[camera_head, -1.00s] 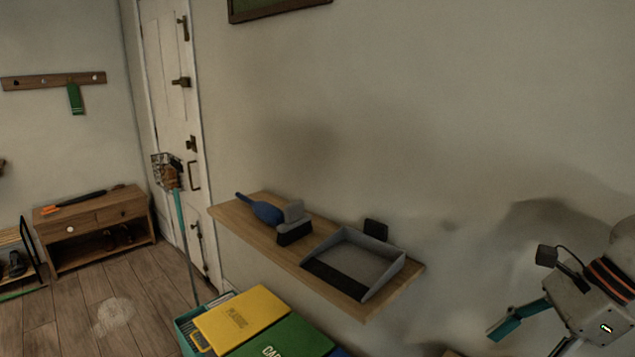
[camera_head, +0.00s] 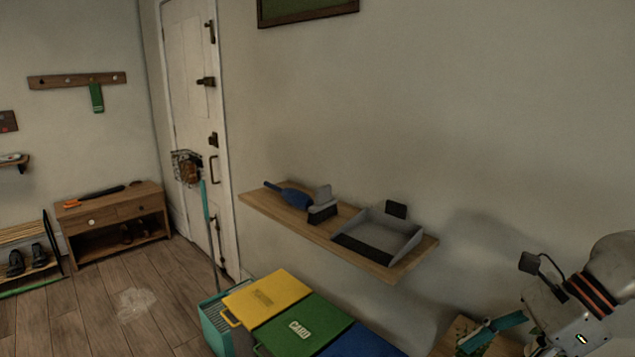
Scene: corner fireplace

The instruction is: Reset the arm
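My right gripper (camera_head: 500,345) is at the lower right corner, with its grey body and a teal finger in view. The other finger is mostly cut off by the frame's bottom edge. The fingers look spread apart, and nothing shows between them. It is in front of the wall, to the right of and below the wooden shelf (camera_head: 292,226). My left gripper is not in view.
A blue-handled brush (camera_head: 295,198) and a grey dustpan (camera_head: 385,234) lie on the shelf. Below are bins with yellow (camera_head: 265,298), green (camera_head: 303,331) and blue (camera_head: 362,343) lids. A low wooden bench (camera_head: 118,222) stands left of the white door (camera_head: 190,90). Open floor (camera_head: 110,290) lies at left.

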